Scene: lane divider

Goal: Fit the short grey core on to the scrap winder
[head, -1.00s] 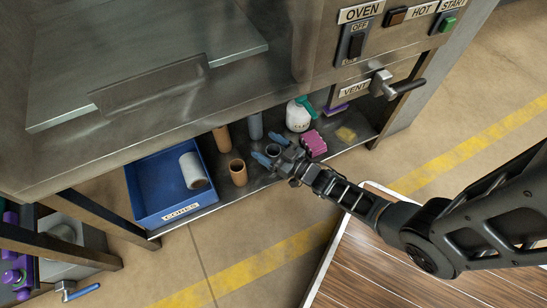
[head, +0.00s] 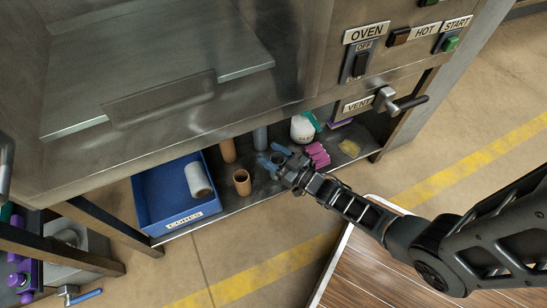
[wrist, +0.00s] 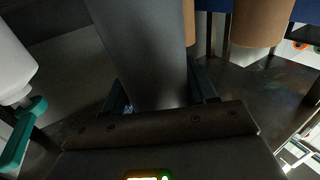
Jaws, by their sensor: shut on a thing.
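My gripper (head: 276,160) reaches onto the low shelf under the oven, its blue fingers shut on a grey core. In the wrist view the held grey core (wrist: 145,50) stands between the fingers and fills the middle of the picture. In the head view the gripper partly hides it. I cannot pick out the scrap winder for certain in either view.
Brown cores (head: 242,182) (head: 228,150) stand left of the gripper. A blue bin (head: 170,222) labelled CORES holds a pale core (head: 198,180). A white spray bottle (head: 302,129) and a pink block (head: 318,155) stand close on the right. The oven body overhangs the shelf.

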